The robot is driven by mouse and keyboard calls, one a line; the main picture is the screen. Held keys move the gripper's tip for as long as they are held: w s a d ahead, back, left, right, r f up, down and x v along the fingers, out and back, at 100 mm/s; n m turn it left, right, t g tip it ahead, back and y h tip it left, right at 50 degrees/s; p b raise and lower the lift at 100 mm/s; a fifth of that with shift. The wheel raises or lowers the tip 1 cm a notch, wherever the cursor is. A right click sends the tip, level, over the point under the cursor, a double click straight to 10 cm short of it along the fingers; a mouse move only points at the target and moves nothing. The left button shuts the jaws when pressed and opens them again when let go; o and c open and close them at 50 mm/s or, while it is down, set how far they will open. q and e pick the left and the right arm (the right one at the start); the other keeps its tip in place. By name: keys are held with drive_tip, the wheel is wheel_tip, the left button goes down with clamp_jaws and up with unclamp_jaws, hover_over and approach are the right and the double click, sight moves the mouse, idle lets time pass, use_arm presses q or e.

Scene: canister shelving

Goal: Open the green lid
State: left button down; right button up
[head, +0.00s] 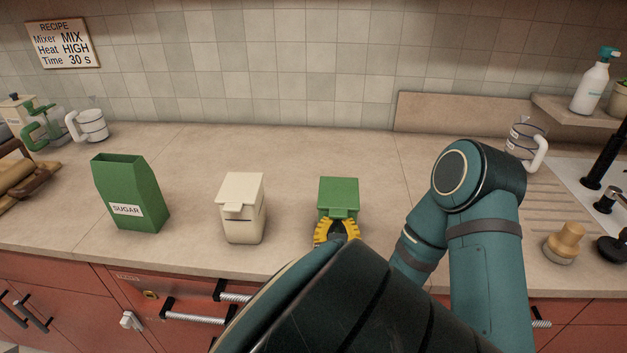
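The green lid (338,187) sits on top of a small green canister on the counter, right of centre, and looks closed. A small tab (338,213) projects from its front edge. The fingers and my dark arm hide most of the canister's front. I cannot tell whether the fingers touch the tab or canister, or how far apart their tips are. My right gripper is not in view.
A cream lidded canister (241,208) stands left of the green one. An open-topped green sugar container (130,195) is farther left. A clear jug (525,140) and a wooden-handled tool (566,243) are at right. The counter behind the canisters is clear up to the tiled wall.

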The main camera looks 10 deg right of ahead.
sight(338, 210)
use_arm(q)
drive_tip(key=shift+r+p, duration=0.6)
drive_tip(key=shift+r, duration=0.3)
idle(0.4)
drive_tip(key=shift+w+d+r+p, duration=0.1)
drive_tip(key=shift+w+r+p, duration=0.1)
drive_tip(key=shift+r+p, duration=0.45)
drive_tip(key=shift+w+r+p, duration=0.15)
drive_tip(key=shift+r+p, duration=0.25)
drive_tip(key=shift+r, duration=0.5)
drive_tip(key=shift+w+d+r+p, duration=0.1)
drive_tip(key=shift+w+r+p, duration=0.1)
drive_tip(key=shift+r+p, duration=0.45)
drive_tip(key=shift+r, duration=0.15)
drive_tip(key=shift+w+d+r+p, duration=0.2)
drive_tip(key=shift+w+r+p, duration=0.25)
drive_tip(key=shift+w+r, duration=0.4)
drive_tip(key=shift+w+d+r+p, duration=0.15)
drive_tip(key=shift+w+r+p, duration=0.4)
drive_tip(key=shift+r, duration=0.5)
drive_tip(key=shift+w, duration=0.1)
